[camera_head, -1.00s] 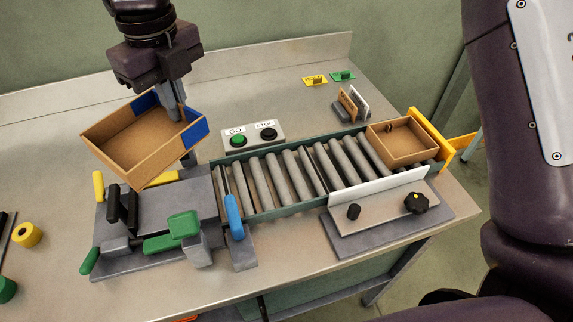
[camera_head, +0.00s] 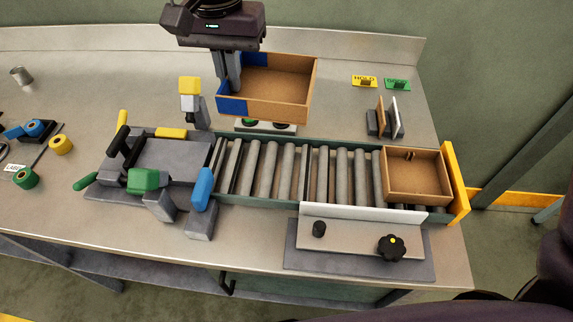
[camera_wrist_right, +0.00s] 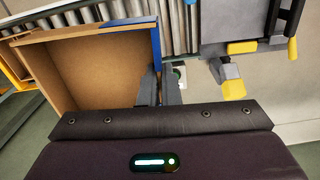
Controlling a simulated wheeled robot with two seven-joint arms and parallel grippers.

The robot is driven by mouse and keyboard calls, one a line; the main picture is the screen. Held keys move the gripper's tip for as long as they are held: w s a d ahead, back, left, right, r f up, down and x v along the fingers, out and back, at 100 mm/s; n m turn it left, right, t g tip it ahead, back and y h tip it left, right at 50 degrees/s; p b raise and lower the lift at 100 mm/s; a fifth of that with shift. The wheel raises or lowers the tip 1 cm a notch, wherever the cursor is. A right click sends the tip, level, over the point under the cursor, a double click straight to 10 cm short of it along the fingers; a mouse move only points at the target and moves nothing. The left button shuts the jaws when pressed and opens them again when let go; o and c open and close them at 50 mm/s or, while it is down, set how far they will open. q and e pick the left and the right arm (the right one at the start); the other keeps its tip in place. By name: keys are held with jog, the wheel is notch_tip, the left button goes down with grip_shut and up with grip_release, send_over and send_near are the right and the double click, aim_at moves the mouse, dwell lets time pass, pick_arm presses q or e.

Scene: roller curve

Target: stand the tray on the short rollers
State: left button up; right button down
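The grey rollers (camera_head: 290,172) run across the bench in a green frame, bare along the left and middle. My left gripper is not in view.
A smaller brown box (camera_head: 418,195) sits on the rollers at the right end, against a yellow stop (camera_head: 456,183). A white guide plate (camera_head: 362,212) with black knobs lines the front. A grey fixture (camera_head: 160,165) with coloured handles stands left. The button box (camera_head: 265,127) is partly hidden.

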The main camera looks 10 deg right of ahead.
jog(key=shift+f+n, duration=0.2)
jog(key=shift+n, duration=0.2)
jog(key=b, duration=0.2)
send_over(246, 167)
notch_tip(246, 167, down, 15)
jog(key=shift+r, duration=0.15)
notch_tip(246, 167, down, 4)
jog(key=shift+f, duration=0.5)
jog(key=shift+f, duration=0.15)
jog(key=c, duration=1.6)
grip_release()
jog(key=shift+c, duration=0.2)
